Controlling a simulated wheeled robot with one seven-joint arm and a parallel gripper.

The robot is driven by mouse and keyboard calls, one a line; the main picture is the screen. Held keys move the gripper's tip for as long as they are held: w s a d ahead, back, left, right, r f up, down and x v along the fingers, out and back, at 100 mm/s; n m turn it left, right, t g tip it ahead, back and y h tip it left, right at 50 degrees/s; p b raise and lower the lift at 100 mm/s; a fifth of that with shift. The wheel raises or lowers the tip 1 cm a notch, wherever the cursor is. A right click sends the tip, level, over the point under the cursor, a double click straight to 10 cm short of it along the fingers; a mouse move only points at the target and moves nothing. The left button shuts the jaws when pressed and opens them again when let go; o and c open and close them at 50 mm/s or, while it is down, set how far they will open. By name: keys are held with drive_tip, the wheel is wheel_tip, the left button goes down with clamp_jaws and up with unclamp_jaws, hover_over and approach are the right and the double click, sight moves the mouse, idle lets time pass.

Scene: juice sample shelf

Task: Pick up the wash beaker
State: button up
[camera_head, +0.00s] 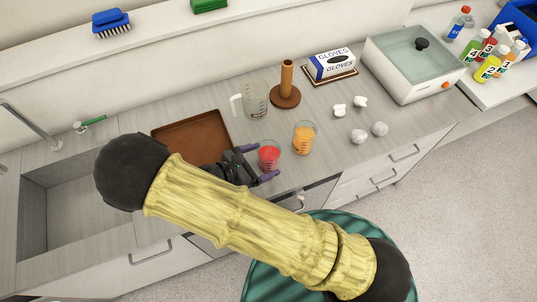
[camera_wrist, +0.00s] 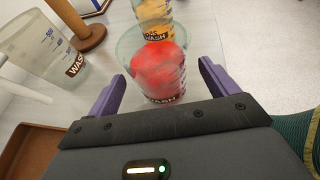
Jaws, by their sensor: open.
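A clear beaker with red contents (camera_head: 269,154) stands on the grey counter. In the wrist view this red beaker (camera_wrist: 158,72) carries a dark WASH label and sits at my fingertips, one purple finger on each side. A beaker with orange contents (camera_head: 304,137) stands just behind it, and its label also reads WASH in the wrist view (camera_wrist: 153,22). A clear jug with a white handle (camera_head: 256,100) stands farther back, and its partly cut label starts with WAS in the wrist view (camera_wrist: 45,48). My gripper (camera_head: 258,162) is open and not closed on anything.
A brown tray (camera_head: 185,124) lies left of the jug. A wooden post on a round base (camera_head: 286,90), a gloves box (camera_head: 331,64) and a water bath (camera_head: 412,62) stand behind. White and grey lumps (camera_head: 359,136) lie to the right. A sink (camera_head: 75,205) is at left.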

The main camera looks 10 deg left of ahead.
drive_tip(key=x, duration=0.2)
drive_tip(key=shift+w+d, duration=0.15)
drive_tip(key=shift+d, duration=0.05)
drive_tip(key=shift+c, duration=0.5)
drive_tip(key=c, duration=1.2)
drive_tip(key=shift+r, duration=0.1)
wheel_tip(320, 180, up, 10)
drive_tip(key=shift+f+b, duration=0.15)
drive_tip(key=shift+b, duration=0.65)
